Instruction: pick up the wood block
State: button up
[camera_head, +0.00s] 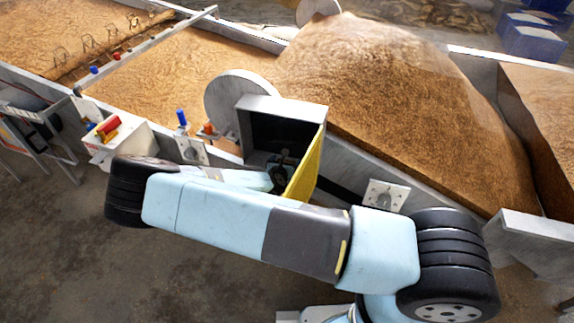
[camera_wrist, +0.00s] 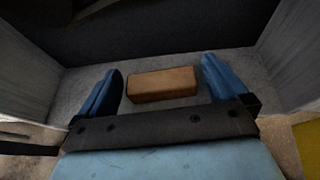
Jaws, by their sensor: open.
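The wood block (camera_wrist: 162,84) is a brown rectangular piece in the wrist view. It lies on the grey floor of an open-fronted box, its long side across the picture. My gripper (camera_wrist: 165,80) is open, with one blue finger on each side of the block. Gaps show between the block and both fingers, wider on the right. In the head view the grey box (camera_head: 284,104) stands open with its yellow door (camera_head: 307,166) swung out. My gripper reaches into its dark opening there, and the block cannot be made out.
The box walls rise close on both sides in the wrist view. Grain beds (camera_head: 400,90) lie behind the box. A white control box (camera_head: 115,140) with a red part stands at left, and a blue-topped part (camera_head: 182,118) is nearer the grey box. Blue crates (camera_head: 532,38) are at the back right.

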jog(key=c, duration=0.9)
jog(key=shift+o, duration=0.2)
jog(key=shift+r, duration=0.15)
